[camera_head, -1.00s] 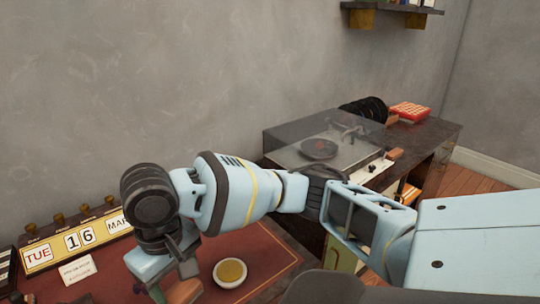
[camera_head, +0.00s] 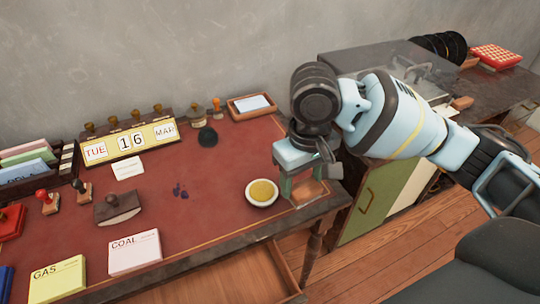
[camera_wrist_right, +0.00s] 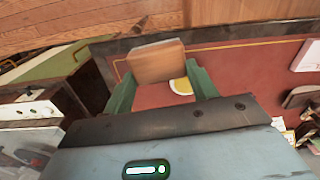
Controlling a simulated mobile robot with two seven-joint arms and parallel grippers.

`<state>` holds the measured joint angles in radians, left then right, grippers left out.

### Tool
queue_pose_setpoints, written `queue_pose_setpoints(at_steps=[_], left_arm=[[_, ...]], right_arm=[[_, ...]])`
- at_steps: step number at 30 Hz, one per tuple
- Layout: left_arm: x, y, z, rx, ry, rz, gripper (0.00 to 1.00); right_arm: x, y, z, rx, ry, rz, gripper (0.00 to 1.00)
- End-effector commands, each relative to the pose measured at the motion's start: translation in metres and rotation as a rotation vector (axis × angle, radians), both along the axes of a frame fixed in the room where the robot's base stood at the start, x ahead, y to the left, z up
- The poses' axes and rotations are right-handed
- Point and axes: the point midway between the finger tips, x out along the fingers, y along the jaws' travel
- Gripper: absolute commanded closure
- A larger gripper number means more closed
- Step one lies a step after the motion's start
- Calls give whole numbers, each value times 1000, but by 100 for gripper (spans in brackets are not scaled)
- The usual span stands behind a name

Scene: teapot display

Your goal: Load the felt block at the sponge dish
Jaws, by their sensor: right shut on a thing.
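My right gripper (camera_head: 306,190) has green fingers and is shut on the brown felt block (camera_head: 309,192), over the desk's right front corner. In the right wrist view the block (camera_wrist_right: 155,60) shows between the two fingers. The sponge dish (camera_head: 251,199) is a small round white dish with a yellow sponge (camera_head: 262,191) in it. It stands on the red desk top just left of the gripper, with a small gap in the head view. In the right wrist view only part of the sponge (camera_wrist_right: 181,86) shows beyond the block. My left gripper is out of view.
The red desk top (camera_head: 215,225) is clear left of the dish, apart from dark ink spots (camera_head: 180,191). A rocker blotter (camera_head: 118,208), a COAL card stack (camera_head: 134,251), a calendar (camera_head: 130,142) and a framed tray (camera_head: 251,106) stand around it. A drawer (camera_head: 225,279) is open below.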

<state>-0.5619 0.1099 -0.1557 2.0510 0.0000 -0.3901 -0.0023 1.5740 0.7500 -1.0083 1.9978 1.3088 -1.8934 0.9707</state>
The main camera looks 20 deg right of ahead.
Motion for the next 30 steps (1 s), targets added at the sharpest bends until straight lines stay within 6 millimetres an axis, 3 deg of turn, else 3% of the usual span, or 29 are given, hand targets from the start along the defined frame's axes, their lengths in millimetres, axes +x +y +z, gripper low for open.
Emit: queue_pose_setpoints(at_steps=[5, 30], left_arm=[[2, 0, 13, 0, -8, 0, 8], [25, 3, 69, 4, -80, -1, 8]], right_arm=[[9, 7, 1, 1, -1, 277, 61], [48, 36, -5, -4, -3, 1768, 61]])
